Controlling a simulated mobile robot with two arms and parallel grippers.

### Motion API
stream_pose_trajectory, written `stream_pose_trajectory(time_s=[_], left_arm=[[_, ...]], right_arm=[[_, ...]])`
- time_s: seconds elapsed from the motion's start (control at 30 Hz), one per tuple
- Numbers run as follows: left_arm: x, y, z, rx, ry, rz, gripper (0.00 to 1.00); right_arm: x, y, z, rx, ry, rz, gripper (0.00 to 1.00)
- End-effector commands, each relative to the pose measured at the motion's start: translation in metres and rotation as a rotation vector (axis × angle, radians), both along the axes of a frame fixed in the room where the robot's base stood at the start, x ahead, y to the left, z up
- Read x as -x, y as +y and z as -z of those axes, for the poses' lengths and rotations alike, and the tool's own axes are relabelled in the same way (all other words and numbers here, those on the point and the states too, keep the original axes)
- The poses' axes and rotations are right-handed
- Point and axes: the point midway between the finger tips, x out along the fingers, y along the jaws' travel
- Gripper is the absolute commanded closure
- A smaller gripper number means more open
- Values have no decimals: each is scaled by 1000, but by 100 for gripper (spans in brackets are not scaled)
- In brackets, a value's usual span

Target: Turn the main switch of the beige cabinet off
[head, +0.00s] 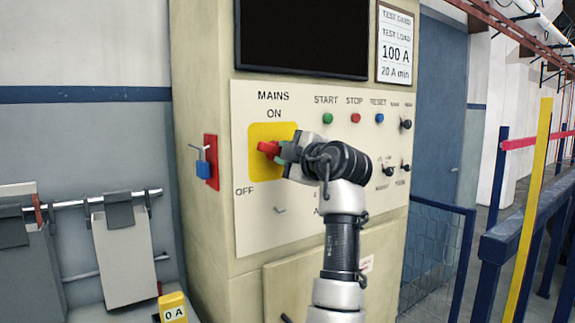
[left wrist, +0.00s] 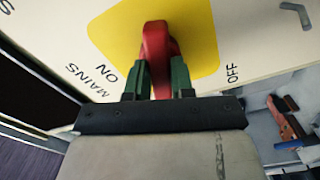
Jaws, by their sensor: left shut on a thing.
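The beige cabinet (head: 205,250) stands in the middle of the head view, with a pale control panel on its front. Its main switch is a red handle (head: 268,148) on a yellow plate (head: 262,172), with MAINS and ON above and OFF at the lower left. My left gripper (head: 284,152) is at the handle. In the left wrist view, the green fingers of my left gripper (left wrist: 157,82) are on both sides of the red handle (left wrist: 155,45), shut on it. There the handle lies between the ON and OFF labels. My right gripper is not in view.
A blue padlock on a red plate (head: 210,162) hangs on the cabinet's left side. Green, red and blue buttons and several small black knobs sit right of the switch. A rail with hanging plates (head: 125,255) is at left. Blue railings and a yellow post (head: 530,210) stand at right.

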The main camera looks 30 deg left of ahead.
Motion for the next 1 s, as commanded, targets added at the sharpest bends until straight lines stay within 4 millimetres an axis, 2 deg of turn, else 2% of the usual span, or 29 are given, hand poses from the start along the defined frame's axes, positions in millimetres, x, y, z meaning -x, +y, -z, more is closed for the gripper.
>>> stream_pose_trajectory(time_s=[0.43,1.0], left_arm=[[0,0,-1,108,-270,2,100],[0,0,-3,134,-339,3,100]], right_arm=[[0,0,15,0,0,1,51],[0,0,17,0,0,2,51]])
